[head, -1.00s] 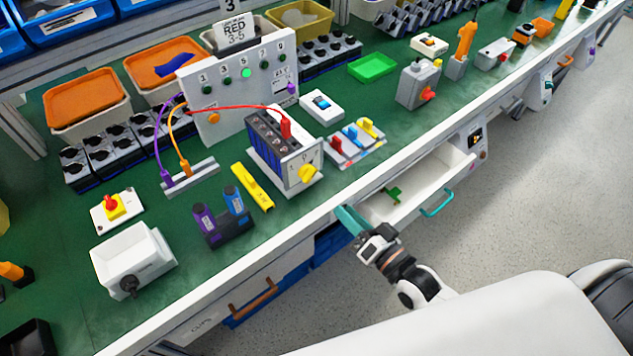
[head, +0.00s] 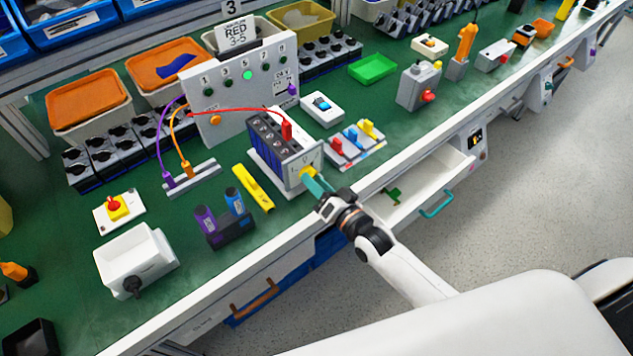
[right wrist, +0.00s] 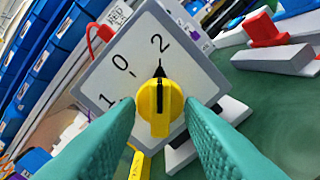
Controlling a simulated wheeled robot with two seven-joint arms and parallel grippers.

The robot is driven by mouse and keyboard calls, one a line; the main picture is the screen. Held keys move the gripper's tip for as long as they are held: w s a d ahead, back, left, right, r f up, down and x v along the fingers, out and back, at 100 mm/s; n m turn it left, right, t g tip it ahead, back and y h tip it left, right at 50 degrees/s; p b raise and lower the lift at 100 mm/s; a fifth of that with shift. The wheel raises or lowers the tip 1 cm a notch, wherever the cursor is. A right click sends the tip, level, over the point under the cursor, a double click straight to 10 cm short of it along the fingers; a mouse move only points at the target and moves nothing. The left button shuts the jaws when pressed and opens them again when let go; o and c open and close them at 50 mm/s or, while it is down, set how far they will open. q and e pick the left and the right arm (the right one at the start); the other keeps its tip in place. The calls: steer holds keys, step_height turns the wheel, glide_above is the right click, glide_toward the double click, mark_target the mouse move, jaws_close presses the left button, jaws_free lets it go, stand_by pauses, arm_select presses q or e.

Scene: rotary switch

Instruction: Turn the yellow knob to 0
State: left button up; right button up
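The yellow knob (right wrist: 158,108) sits on a white panel (right wrist: 128,66) marked 0, 1 and 2. Its black pointer is toward the 2. My right gripper (head: 316,183) is at the knob. In the right wrist view its teal fingers (right wrist: 159,112) are open, one on each side of the knob, with gaps showing. I cannot tell how deep the knob sits between them. My left gripper is not in view.
A red lead (head: 240,107) runs from the box to the numbered panel (head: 236,95). A yellow bar (head: 253,188) lies left of the box, and a tray of coloured switches (head: 355,143) stands to its right. An open drawer (head: 425,190) juts out below the table edge.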

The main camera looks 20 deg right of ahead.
steer(key=shift+c, duration=0.5)
jaws_close()
steer(key=shift+n, duration=0.3)
steer(key=n+p, duration=0.1)
steer(key=n, duration=0.2)
steer(key=shift+n, duration=0.3)
steer(key=shift+n+p, duration=0.65)
steer(key=shift+n, duration=1.65)
steer(key=shift+o, duration=0.5)
jaws_free()
steer(key=shift+d, duration=0.1)
